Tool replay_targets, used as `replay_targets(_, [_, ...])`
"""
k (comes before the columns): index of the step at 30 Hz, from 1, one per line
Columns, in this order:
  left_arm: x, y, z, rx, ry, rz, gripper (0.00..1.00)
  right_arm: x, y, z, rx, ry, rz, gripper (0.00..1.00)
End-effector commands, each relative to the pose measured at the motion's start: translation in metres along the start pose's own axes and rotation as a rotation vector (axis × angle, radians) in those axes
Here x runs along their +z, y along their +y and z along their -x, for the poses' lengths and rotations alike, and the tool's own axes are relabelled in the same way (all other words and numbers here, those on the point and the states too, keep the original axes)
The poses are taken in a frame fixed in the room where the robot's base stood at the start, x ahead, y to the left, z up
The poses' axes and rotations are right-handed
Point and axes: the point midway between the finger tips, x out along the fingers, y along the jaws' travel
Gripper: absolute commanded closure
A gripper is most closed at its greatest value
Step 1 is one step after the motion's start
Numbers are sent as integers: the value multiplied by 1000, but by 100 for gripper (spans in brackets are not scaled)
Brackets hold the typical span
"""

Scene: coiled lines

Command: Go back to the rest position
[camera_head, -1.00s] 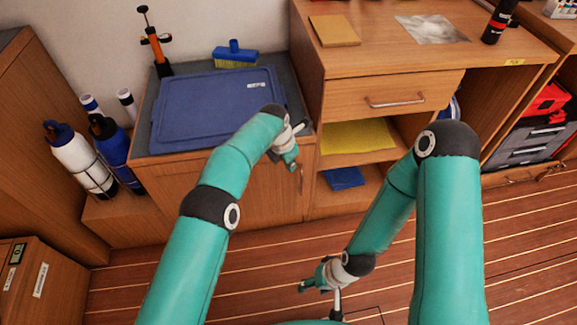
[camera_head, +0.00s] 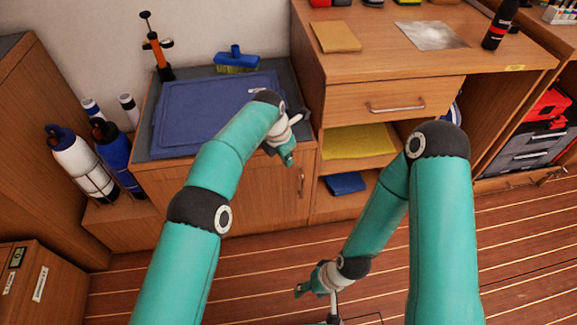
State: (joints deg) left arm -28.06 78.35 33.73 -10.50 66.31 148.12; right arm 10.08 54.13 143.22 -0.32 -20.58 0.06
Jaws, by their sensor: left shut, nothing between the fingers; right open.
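My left gripper (camera_head: 288,158) is shut and empty. It hangs in front of the right front corner of the low cabinet, beside the blue lid (camera_head: 208,118) on its top. My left arm hides part of that lid. My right gripper (camera_head: 303,290) is open and empty, low over the wooden floor at the bottom middle, and points left.
A desk with a drawer (camera_head: 393,101) and open shelves stands behind my arms. A yellow folded cloth (camera_head: 355,141) and a blue one (camera_head: 345,182) lie on its shelves. Bottles (camera_head: 82,163) stand at the left. The striped floor (camera_head: 262,262) between my arms is clear.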

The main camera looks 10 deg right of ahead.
Motion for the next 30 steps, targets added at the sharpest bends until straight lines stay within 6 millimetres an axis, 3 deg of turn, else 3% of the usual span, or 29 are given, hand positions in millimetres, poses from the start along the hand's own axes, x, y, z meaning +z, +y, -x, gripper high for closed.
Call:
replay_targets(3, [-1,1,25,0,0,1,100,0,0,0,0,0,0,44])
replay_targets(9, [-2,2,52,-1,2,4,100,0,0,0,0,0,0,44])
replay_targets(16, [-4,4,60,-1,4,8,100,0,0,0,0,0,0,44])
replay_targets(20, [-16,18,58,-1,6,38,100,0,0,0,0,0,0,44])
replay_targets(23, [-36,46,62,5,3,94,100,0,0,-1,0,0,0,44])
replay_targets(25, [-65,66,58,-9,24,145,100,0,0,-1,0,0,0,44])
replay_targets(30, [-167,75,16,-133,137,262,100,0,0,-1,0,0,0,44])
